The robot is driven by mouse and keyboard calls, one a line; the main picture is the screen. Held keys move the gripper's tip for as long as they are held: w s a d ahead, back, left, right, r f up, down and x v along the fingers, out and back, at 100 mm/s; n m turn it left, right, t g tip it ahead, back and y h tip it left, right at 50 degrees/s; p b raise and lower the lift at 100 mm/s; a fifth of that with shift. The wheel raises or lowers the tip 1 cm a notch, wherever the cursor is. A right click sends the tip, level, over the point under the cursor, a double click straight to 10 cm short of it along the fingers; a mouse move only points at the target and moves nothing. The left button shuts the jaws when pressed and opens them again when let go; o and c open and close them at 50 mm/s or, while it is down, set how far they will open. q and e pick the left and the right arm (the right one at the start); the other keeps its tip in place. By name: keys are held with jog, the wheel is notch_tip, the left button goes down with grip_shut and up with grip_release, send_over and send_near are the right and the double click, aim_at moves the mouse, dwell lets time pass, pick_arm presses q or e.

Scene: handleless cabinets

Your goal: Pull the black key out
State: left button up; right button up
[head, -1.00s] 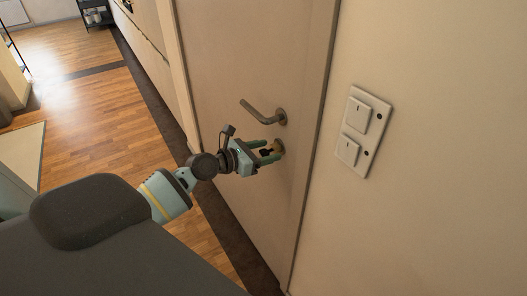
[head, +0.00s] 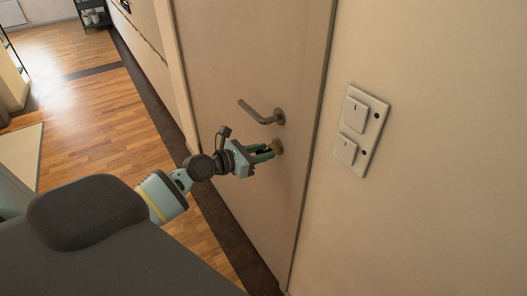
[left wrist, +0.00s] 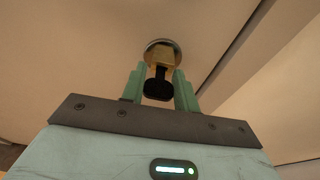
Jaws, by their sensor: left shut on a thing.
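The black key (left wrist: 158,89) sits between the green fingers of my left gripper (head: 265,153) in the left wrist view. The gripper is shut on its black head. A brass-coloured part above the head runs to the round lock plate (left wrist: 163,47), so the key is still at the lock. In the head view the lock (head: 277,146) is on the door below the lever handle, and the fingers mostly hide the key. My right gripper is in neither view.
The door (head: 232,65) carries a metal lever handle (head: 262,113) just above my gripper. A light switch panel (head: 361,131) is on the wall to the right. Open wooden floor (head: 97,117) lies to the left.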

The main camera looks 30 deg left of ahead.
aim_at(256, 154)
pick_arm(q)
jog(key=shift+s+a+f, duration=0.15)
jog(key=shift+s+a, duration=0.85)
jog(key=shift+s, duration=0.6)
jog(key=shift+s, duration=0.1)
jog(key=shift+s+a, duration=0.25)
jog(key=shift+s, duration=0.1)
jog(key=shift+s+a, duration=0.15)
jog(key=shift+s, duration=0.2)
